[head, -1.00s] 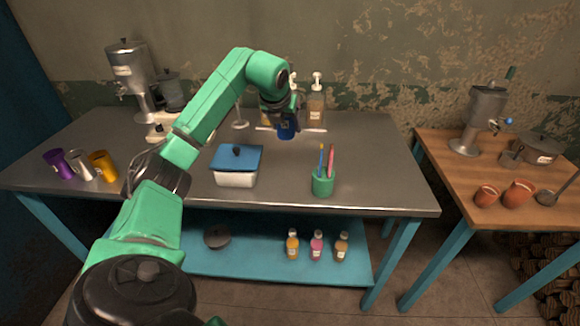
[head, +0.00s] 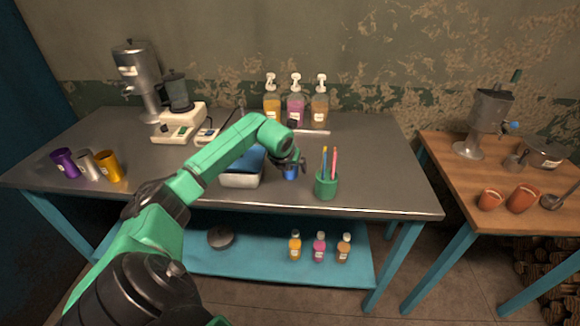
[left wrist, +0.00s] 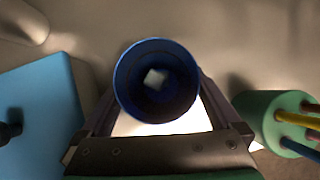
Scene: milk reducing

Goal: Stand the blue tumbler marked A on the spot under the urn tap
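The blue tumbler (head: 290,173) is upright in my left gripper (head: 291,164), over the front part of the steel table, between the lidded box and the pen cup. In the left wrist view I look down into the tumbler (left wrist: 157,92), with a finger of the gripper (left wrist: 158,110) along each side. Its letter cannot be read. One metal urn (head: 139,80) stands at the back left of the steel table. Another urn (head: 487,115), with a blue-handled tap, stands on the wooden table at the right. My right gripper is not in view.
A box with a blue lid (head: 240,180) is left of the tumbler, and a green pen cup (head: 326,187) is close on its right. Pump bottles (head: 295,107) line the back. Purple, silver and gold cups (head: 108,166) are at the left. Terracotta cups (head: 522,196) are on the wooden table (head: 455,190).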

